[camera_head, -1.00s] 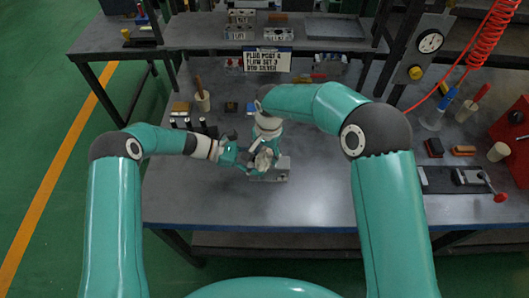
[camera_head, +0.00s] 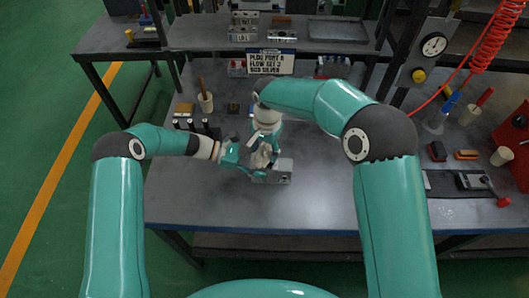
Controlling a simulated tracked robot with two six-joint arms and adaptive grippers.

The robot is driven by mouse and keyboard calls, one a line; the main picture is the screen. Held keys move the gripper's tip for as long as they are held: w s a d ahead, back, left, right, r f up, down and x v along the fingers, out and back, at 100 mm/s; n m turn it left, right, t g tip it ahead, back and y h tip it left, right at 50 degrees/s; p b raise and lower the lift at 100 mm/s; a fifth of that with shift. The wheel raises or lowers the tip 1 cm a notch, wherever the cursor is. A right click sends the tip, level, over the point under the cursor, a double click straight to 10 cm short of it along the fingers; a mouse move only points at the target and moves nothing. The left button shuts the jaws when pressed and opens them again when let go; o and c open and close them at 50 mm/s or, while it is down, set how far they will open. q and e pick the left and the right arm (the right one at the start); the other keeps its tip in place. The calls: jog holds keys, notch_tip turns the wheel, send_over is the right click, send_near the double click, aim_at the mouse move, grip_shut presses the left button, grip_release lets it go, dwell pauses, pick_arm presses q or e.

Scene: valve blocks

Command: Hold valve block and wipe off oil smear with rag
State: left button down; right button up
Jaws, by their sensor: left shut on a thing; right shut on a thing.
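The grey metal valve block (camera_head: 281,174) sits on the workbench (camera_head: 320,205) in front of me. My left gripper (camera_head: 252,171) reaches in from the left and is shut on the block's left side. My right gripper (camera_head: 263,150) points down just behind and left of the block's top. It is shut on the pale, crumpled rag (camera_head: 262,159). The rag is small in view and partly covered by the fingers. I cannot tell whether it touches the block. No oil smear can be made out.
A sign (camera_head: 270,63) stands at the back of the bench. A holder with a wooden handle (camera_head: 206,102) and dark-bodied bottles (camera_head: 190,124) stand behind my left gripper. Brushes, a lever fixture (camera_head: 475,182) and a red box are on the right. The front of the bench is clear.

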jog(key=shift+r, duration=2.05)
jog(key=shift+f, duration=0.2)
jog(key=shift+f, duration=3.15)
jog(key=shift+f, duration=0.1)
jog(key=shift+d, duration=0.1)
jog(key=shift+d, duration=0.5)
jog(key=shift+a, duration=0.15)
